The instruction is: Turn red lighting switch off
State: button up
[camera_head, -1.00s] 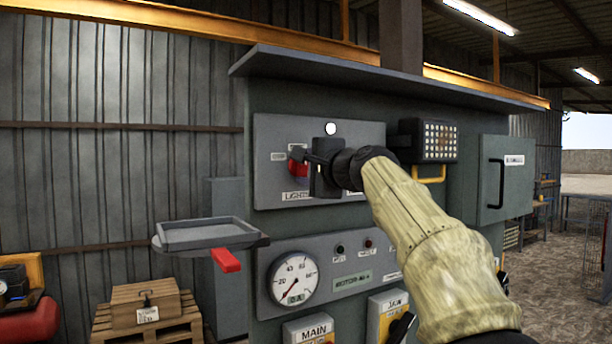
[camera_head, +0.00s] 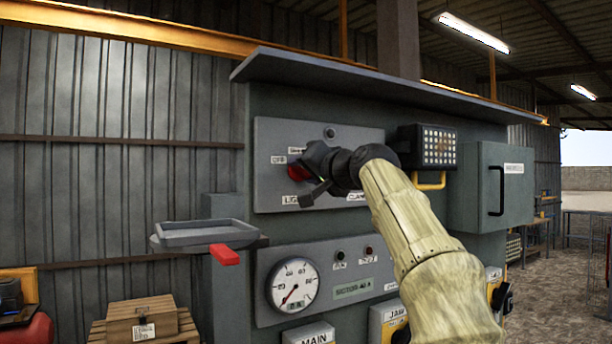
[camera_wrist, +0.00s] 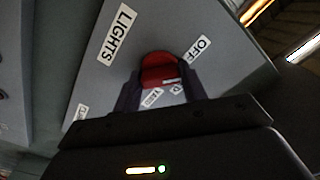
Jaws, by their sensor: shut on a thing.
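The red lighting switch (camera_head: 296,173) is on the upper grey panel (camera_head: 352,136), mostly hidden by my gripper (camera_head: 304,171) in the head view. In the wrist view the red knob (camera_wrist: 160,68) sits between the two dark fingers of my gripper (camera_wrist: 160,86), which are shut on it. The "LIGHTS" label (camera_wrist: 118,33) and the "OFF" label (camera_wrist: 198,47) lie on either side of the knob there. The round indicator lamp (camera_head: 330,132) above the switch looks dark grey. The exact pointing of the knob is hard to tell.
A yellow-handled lamp box (camera_head: 427,147) and a grey cabinet with a black handle (camera_head: 496,190) stand right of the panel. A tray (camera_head: 205,233) with a red tab juts out at lower left. A gauge (camera_head: 294,285) and lower controls sit below.

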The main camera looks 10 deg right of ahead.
jog(key=shift+w+f+n, duration=0.1)
jog(key=shift+f+n, duration=0.15)
jog(key=shift+n, duration=0.85)
jog(key=o, duration=1)
jog(key=shift+r, duration=0.1)
jog(key=shift+s+b, duration=0.25)
jog(key=shift+b, duration=0.05)
jog(key=b+v, duration=0.7)
jog(key=v, duration=1)
jog(key=shift+r, duration=0.1)
